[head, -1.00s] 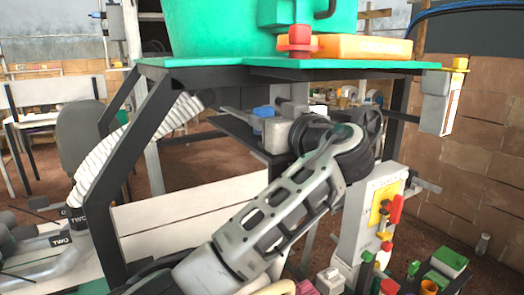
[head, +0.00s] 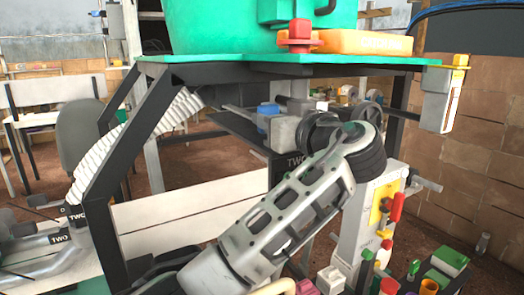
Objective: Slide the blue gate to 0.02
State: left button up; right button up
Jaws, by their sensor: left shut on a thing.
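The blue gate (head: 268,109) shows as a small blue piece by a thin grey bar, under the green-topped bench. My left arm comes up from the bottom and bends back at its dark wrist. My left gripper (head: 270,122) is a grey block at the end of that wrist, right against the blue piece. It is shut on the blue gate; its fingertips are small and partly hidden. The far side of the gate is hidden by my gripper and wrist. My right gripper is not in view.
The green bench top (head: 390,64) is above my gripper, with an orange box (head: 365,43) and red knob (head: 299,33) on it. Dark bench legs stand close to my arm. A white panel with a red lever (head: 396,207) stands to the right.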

pick_arm(q)
jog(key=shift+s+d, duration=0.1)
jog(key=shift+s, duration=0.05)
dwell(0.7)
jog(key=o, duration=0.9)
jog(key=shift+s+d+f+b, duration=0.1)
jog(key=shift+s+d+b, duration=0.2)
jog(key=shift+s+b, duration=0.15)
jog(key=shift+r+v, duration=0.2)
jog(key=shift+v, duration=0.6)
jog(key=shift+s+d+f, duration=0.1)
jog(key=shift+s+d, duration=0.2)
jog(key=shift+s, duration=0.25)
